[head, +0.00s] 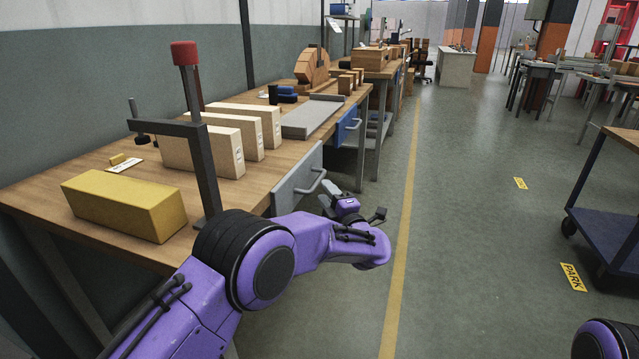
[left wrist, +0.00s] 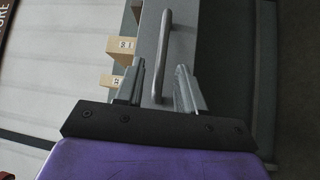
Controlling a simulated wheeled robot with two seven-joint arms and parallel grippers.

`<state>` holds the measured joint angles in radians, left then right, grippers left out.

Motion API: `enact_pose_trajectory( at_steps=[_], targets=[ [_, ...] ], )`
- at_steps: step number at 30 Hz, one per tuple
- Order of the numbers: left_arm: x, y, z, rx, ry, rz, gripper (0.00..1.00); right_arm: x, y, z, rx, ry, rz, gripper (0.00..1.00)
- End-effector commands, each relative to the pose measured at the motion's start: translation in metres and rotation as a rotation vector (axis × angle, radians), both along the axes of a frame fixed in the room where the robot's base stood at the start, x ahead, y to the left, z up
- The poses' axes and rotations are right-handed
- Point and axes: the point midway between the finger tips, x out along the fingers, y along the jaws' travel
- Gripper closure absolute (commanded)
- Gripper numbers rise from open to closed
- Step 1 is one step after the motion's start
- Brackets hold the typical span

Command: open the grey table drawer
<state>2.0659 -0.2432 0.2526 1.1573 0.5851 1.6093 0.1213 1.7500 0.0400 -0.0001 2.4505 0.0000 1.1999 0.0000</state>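The grey table drawer (head: 296,181) is under the front edge of the wooden workbench. Its front looks about flush with the table edge, and its bar handle (head: 312,184) faces the aisle. My left gripper (head: 330,196) is just in front of this handle. In the left wrist view the handle (left wrist: 166,50) runs upright between the two parted fingers of my left gripper (left wrist: 161,74), with a gap visible beside it. The grey drawer front (left wrist: 150,42) lies behind it. My right gripper is out of view; only part of my right arm shows at the lower right.
The workbench (head: 228,185) carries a yellow block (head: 125,204), pale boxes (head: 203,150), a dark clamp stand (head: 205,175) and a grey tray (head: 312,117). A blue drawer (head: 346,127) is farther along. A blue cart (head: 605,235) stands right. The aisle floor between is clear.

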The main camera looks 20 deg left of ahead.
Motion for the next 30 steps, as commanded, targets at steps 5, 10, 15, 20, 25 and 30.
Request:
enact_pose_trajectory(
  at_steps=[5,10,15,20,25,30],
  targets=[
    [0.027,0.027,0.003,-0.001,-0.001,0.003,0.62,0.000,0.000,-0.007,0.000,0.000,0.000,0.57],
    [0.041,0.037,0.006,0.001,0.001,-0.002,0.62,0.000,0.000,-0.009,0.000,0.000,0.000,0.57],
    [0.043,0.038,0.007,0.002,0.001,-0.004,0.62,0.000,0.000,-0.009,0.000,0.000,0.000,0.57],
    [0.043,0.037,0.007,0.002,0.001,-0.004,0.78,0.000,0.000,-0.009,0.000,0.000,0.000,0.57],
    [0.043,0.037,0.007,0.001,0.001,-0.005,1.00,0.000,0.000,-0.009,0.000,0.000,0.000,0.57],
    [0.042,0.037,0.008,0.001,0.002,-0.002,1.00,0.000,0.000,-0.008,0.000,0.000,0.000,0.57]
  ],
)
